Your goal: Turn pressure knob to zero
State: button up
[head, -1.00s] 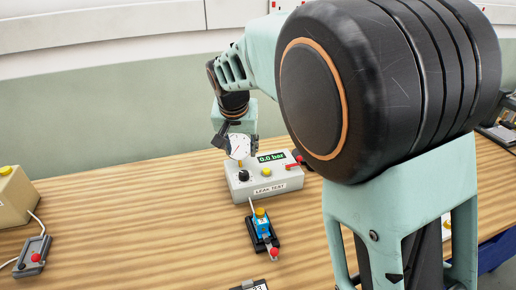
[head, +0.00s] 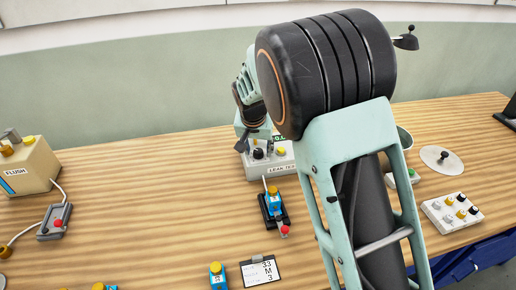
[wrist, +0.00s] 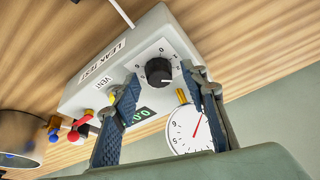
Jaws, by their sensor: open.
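The pressure knob (wrist: 158,71) is a black round knob on a white dial plate on the grey-white leak test box (wrist: 100,82). In the head view my gripper (head: 242,146) hangs at the box's left end, close to the knob (head: 258,154). My arm hides the box's right part there.
A yellow button (wrist: 112,97) marked VENT and a red lever (wrist: 76,130) sit on the box. A blue valve (head: 274,203) stands in front of it. A FLUSH box (head: 28,170) is at left, a knob panel (head: 452,211) at right. Bench left of the box is clear.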

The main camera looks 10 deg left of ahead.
jog(key=shift+c, duration=0.5)
grip_shut()
jog(key=shift+d+n, duration=0.1)
jog(key=shift+n, duration=0.2)
jog(key=n+b, duration=0.1)
jog(key=n+y, duration=0.1)
jog(key=n, duration=0.1)
jog(key=shift+w+d+y+b, duration=0.1)
jog(key=shift+d+y+b, duration=0.05)
jog(key=shift+y+b, duration=0.2)
jog(key=n, duration=0.2)
jog(key=n+g+y, duration=0.1)
jog(key=n, duration=0.2)
jog(key=shift+w+d+y, duration=0.1)
jog(key=shift+y, duration=0.15)
jog(key=n+g, duration=0.1)
jog(key=n, duration=0.1)
jog(key=n+g+y, duration=0.1)
jog(key=n, duration=0.2)
jog(key=shift+w+r+p, duration=0.1)
jog(key=shift+p, duration=0.25)
jog(key=shift+n+g+p, duration=0.55)
jog(key=shift+n+g, duration=0.35)
jog(key=shift+n, duration=1.3)
